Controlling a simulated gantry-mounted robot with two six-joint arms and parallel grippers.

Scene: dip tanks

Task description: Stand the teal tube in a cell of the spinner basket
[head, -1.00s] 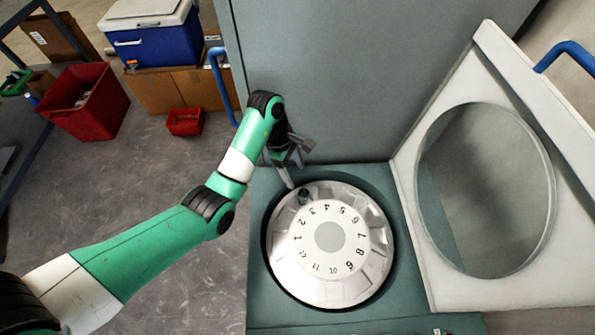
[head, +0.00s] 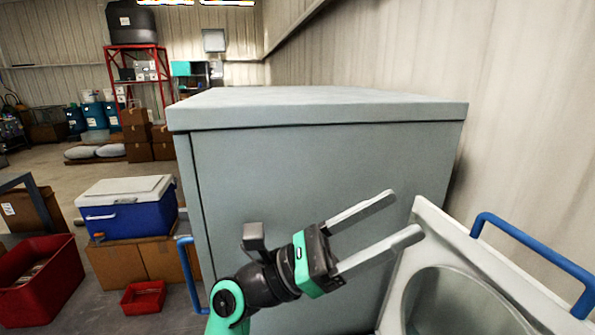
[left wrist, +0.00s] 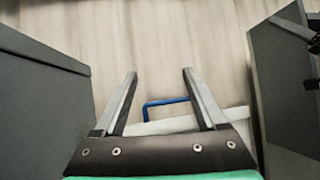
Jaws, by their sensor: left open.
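My left gripper (head: 403,216) is raised in front of the grey cabinet face, with its two long fingers spread wide and pointing up and to the right. Nothing is between them. The left wrist view also shows the fingers (left wrist: 160,73) apart and empty. The teal tube and the spinner basket are outside both current views. The open white lid (head: 440,245) with its round window stands to the right of and below the gripper. My right gripper does not show.
The grey cabinet (head: 310,165) fills the middle of the head view. A blue handle (head: 535,250) sticks out from the lid. At left stand a blue and white cooler (head: 125,208) on cardboard boxes, a red crate (head: 40,265) and a small red bin (head: 143,298).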

